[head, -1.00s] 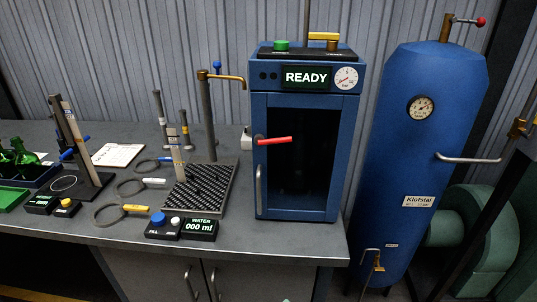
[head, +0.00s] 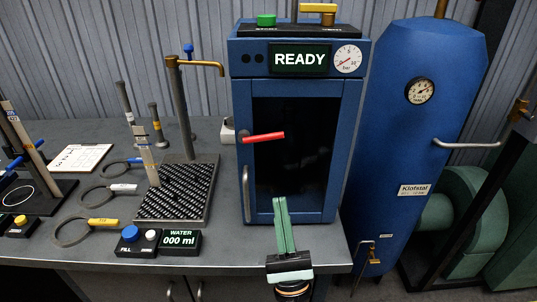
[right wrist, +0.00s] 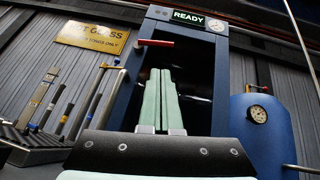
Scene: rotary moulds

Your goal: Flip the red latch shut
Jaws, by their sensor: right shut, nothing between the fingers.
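The red latch (head: 263,137) is a short bar on the left side of the blue cabinet's front (head: 290,218). It sticks out to the right, tilted slightly up, across the dark window. In the right wrist view the latch (right wrist: 155,43) is above and left of my fingers. My right gripper (head: 281,201) is in front of the cabinet's lower part, below the latch and apart from it. Its pale green fingers are together and empty; they also show in the right wrist view (right wrist: 160,72). My left gripper is out of view.
A vertical handle (head: 246,195) is on the cabinet's left edge. A drip grate (head: 178,215) with a tap (head: 208,67) stands left. A water control box (head: 180,240) lies near the bench's front edge. A blue tank (head: 410,150) stands right.

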